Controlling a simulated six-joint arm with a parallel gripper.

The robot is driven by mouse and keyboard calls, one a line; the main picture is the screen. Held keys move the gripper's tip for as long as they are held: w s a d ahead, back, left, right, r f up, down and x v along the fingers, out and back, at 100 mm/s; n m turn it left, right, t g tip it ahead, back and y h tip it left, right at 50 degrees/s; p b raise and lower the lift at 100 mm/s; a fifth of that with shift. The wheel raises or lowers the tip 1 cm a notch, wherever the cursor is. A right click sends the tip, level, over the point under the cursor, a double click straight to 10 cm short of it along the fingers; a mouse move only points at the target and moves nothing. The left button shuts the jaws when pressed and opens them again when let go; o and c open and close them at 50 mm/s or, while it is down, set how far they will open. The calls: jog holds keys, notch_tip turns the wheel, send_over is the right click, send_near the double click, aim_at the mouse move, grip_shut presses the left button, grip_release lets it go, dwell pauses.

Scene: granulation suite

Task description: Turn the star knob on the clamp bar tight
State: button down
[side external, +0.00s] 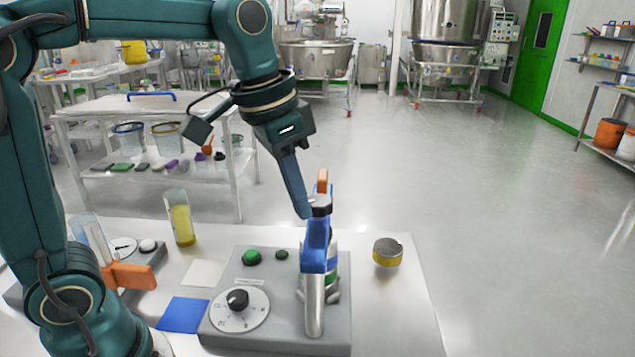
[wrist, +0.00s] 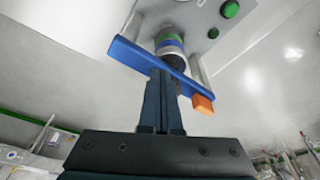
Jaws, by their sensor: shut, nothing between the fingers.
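The blue clamp bar (side external: 316,245) with an orange end (side external: 322,181) stands over the right side of a grey base unit (side external: 250,342) in the side view. In the wrist view the blue bar (wrist: 133,55) crosses in front of a banded cylinder (wrist: 170,46), its orange end (wrist: 203,104) at lower right. A dark part (side external: 320,209) sits near the bar's upper end; I cannot make out a star shape on it. My gripper (side external: 304,214) is shut and empty, its narrow fingers close beside the bar; contact is unclear. The fingers (wrist: 162,75) overlap the bar in the wrist view.
The base carries a dial with a black knob (side external: 238,299) and green buttons (side external: 252,258). A yellow-banded round tin (side external: 387,252) stands to the right. A blue square (side external: 183,315), a white square (side external: 202,273) and a yellow-filled beaker (side external: 180,224) lie left.

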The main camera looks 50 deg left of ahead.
jog(key=shift+w, duration=0.45)
dwell(0.5)
jog(key=shift+a, duration=0.55)
jog(key=shift+w+a, duration=0.2)
jog(key=shift+a, duration=0.2)
jog(key=shift+s+a, duration=0.1)
dwell(0.5)
notch_tip(320, 180, up, 6)
jog(key=shift+s+a, duration=0.15)
jog(key=shift+s, duration=0.1)
dwell(0.5)
